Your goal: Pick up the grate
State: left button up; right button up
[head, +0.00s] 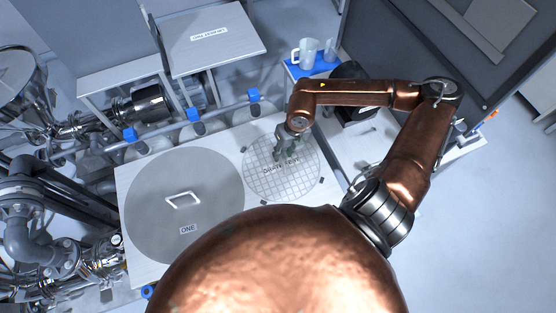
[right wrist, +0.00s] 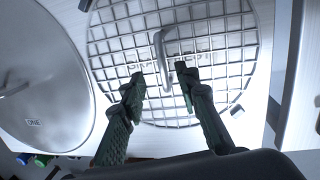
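The grate (head: 262,181) is a round metal grid set in the pale top panel, right of the large round lid. In the right wrist view the grate (right wrist: 115,45) shows an upright bar handle (right wrist: 160,50) at its middle and partly hidden lettering. My right gripper (head: 286,150) is over the grate. In the wrist view its two green fingers (right wrist: 159,82) are apart, with the near end of the handle seen between their tips. I see no contact with the handle, and the height of the tips above the grate is unclear. My left gripper is not in view.
A round grey lid (head: 155,190) marked ONE, with its own handle (head: 183,200), lies left of the grate. A pipe with blue clamps (head: 194,114) runs behind. Jugs (head: 308,52) stand on a blue tray at the back. Pipework (head: 40,220) fills the left.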

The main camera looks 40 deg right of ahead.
aim_at(281, 158)
jog(key=shift+f, duration=0.45)
jog(key=f, duration=0.4)
jog(key=shift+w+a+f, duration=0.1)
jog(key=shift+w+f, duration=0.1)
jog(key=shift+w, duration=0.2)
jog(key=shift+f, duration=0.25)
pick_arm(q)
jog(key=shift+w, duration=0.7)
pick_arm(e)
jog(key=shift+c, duration=0.3)
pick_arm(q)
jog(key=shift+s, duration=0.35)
pick_arm(e)
grip_shut()
jog(key=shift+r, duration=0.1)
